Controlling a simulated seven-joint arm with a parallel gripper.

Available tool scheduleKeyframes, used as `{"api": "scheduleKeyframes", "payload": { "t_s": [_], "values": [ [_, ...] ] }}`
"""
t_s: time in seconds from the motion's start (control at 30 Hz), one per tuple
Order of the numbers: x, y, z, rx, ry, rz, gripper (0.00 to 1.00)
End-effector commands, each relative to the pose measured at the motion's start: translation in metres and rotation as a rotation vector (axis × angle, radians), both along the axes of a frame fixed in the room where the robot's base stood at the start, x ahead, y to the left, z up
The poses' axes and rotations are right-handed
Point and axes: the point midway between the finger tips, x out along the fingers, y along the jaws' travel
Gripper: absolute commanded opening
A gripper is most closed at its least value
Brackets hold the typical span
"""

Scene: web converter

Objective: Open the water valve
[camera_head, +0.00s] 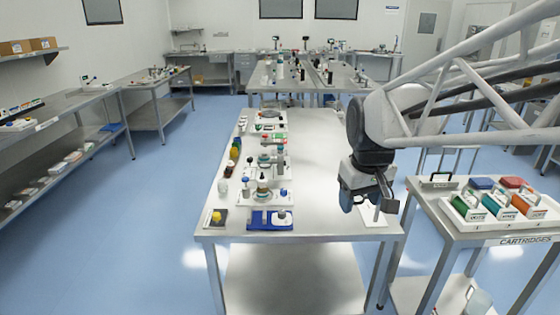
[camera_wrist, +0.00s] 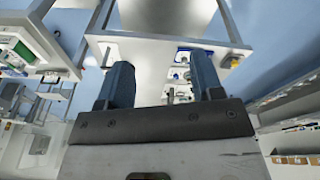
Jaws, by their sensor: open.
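My gripper (camera_head: 368,204) hangs over the right front part of the steel table (camera_head: 317,222), to the right of the row of devices. In the wrist view the gripper (camera_wrist: 160,65) has its two blue fingers apart, with nothing between them.
Several small devices and bottles line the table's left side, including a yellow-topped item (camera_head: 216,217). A white tray of cartridges (camera_head: 467,212) stands on a cart to the right. The table's middle is mostly clear. Shelving (camera_head: 75,140) runs along the left wall.

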Motion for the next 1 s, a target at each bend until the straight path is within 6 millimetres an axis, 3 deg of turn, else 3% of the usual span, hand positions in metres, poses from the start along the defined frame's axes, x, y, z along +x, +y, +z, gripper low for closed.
{"api": "scheduleKeyframes", "payload": {
  "t_s": [0.57,1.0],
  "values": [
    [0.141,0.022,-0.004,-0.031,0.042,0.229,0.6],
    [0.247,0.044,-0.03,-0.051,0.073,0.405,0.6]
  ]
}}
